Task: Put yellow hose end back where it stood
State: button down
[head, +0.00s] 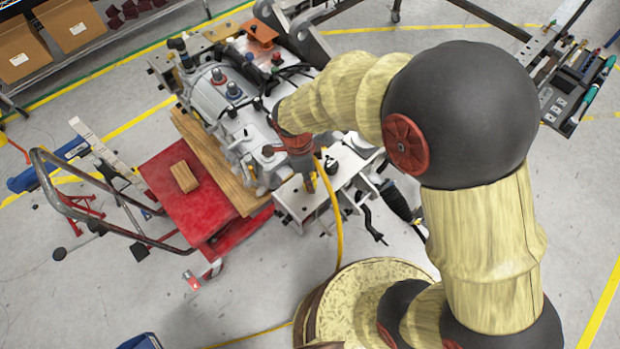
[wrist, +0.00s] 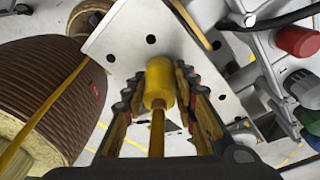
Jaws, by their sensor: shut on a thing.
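The yellow hose end (wrist: 158,84) shows in the wrist view as a yellow cylinder with a thinner rod running back toward the camera. My gripper (wrist: 160,100) is shut on it, with a finger on each side. Behind its tip is a pale metal plate with round holes (wrist: 131,48); I cannot tell whether the tip touches it. In the head view my gripper (head: 309,182) is above the near end of the chassis fixture, and the yellow hose (head: 337,215) hangs from there toward my base. The hose end itself is largely hidden by my gripper in that view.
The grey chassis assembly (head: 222,100) with cables and caps stands just beyond my gripper. A red cart (head: 185,195) carrying a wooden block (head: 184,177) is to the left. A tool tray (head: 570,90) is at the far right. A red cap (wrist: 298,41) is close on the wrist view's right.

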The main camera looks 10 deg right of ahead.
jog(key=shift+f, duration=0.1)
jog(key=c, duration=1.5)
grip_release()
jog(key=shift+o, duration=0.4)
jog(key=r, duration=0.4)
jog(key=a+r+p, duration=0.1)
jog(key=r, duration=0.3)
jog(key=r+p, duration=0.1)
jog(key=r, duration=0.3)
jog(key=shift+w+a+r, duration=0.15)
jog(key=shift+w+r, duration=0.05)
jog(key=shift+r, duration=0.2)
jog(key=s+d+r+n+t, duration=0.3)
jog(key=s+d+r+n, duration=0.3)
jog(key=r+n, duration=0.2)
jog(key=s+d+r+n+t+y, duration=0.1)
jog(key=s+d+r+n+t, duration=0.2)
jog(key=s+d+r+n, duration=0.3)
notch_tip(320, 180, up, 3)
jog(key=d+n, duration=0.1)
jog(key=n, duration=0.4)
jog(key=shift+s+d+y, duration=0.2)
jog(key=shift+s+y, duration=0.1)
jog(key=shift+s, duration=0.1)
